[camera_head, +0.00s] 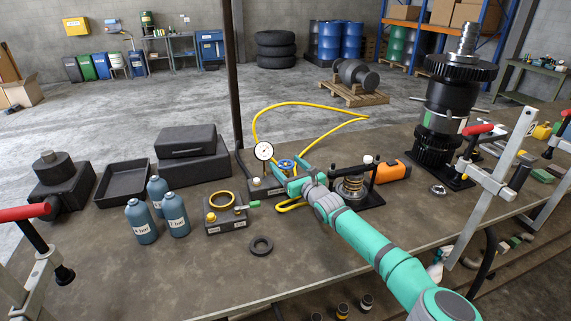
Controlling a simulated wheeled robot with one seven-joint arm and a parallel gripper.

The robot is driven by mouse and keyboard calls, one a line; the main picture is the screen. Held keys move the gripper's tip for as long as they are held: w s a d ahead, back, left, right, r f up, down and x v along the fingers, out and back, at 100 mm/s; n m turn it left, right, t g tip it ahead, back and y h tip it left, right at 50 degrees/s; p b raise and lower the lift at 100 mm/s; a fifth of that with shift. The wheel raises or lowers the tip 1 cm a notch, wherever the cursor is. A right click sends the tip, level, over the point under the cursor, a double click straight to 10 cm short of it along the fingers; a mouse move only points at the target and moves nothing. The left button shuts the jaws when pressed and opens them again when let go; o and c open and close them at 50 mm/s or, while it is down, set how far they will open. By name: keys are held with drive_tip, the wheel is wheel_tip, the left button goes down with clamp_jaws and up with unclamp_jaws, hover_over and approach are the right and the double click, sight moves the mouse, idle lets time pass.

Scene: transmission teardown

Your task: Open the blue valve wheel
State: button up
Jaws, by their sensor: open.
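The blue valve wheel (286,164) is small and sits near the middle of the workbench, beside a round white pressure gauge (263,151). My teal gripper (289,173) reaches in from the lower right with its jaws open. Its fingertips are at the wheel, one to each side in the picture. I cannot tell whether they touch it. The gripper hides part of the valve and its dark base block (262,189).
A yellow hose (305,104) loops behind the valve. A spring fixture (351,186) stands close on the right, and a block with a brass ring (224,207) on the left. Blue bottles (141,222) stand further left. Clamps flank the workbench (200,270); its front middle is mostly bare.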

drive_tip(key=shift+w+a, duration=0.35)
drive_tip(key=shift+w, duration=0.25)
drive_tip(key=c, duration=1.1)
drive_tip(key=shift+o, duration=0.2)
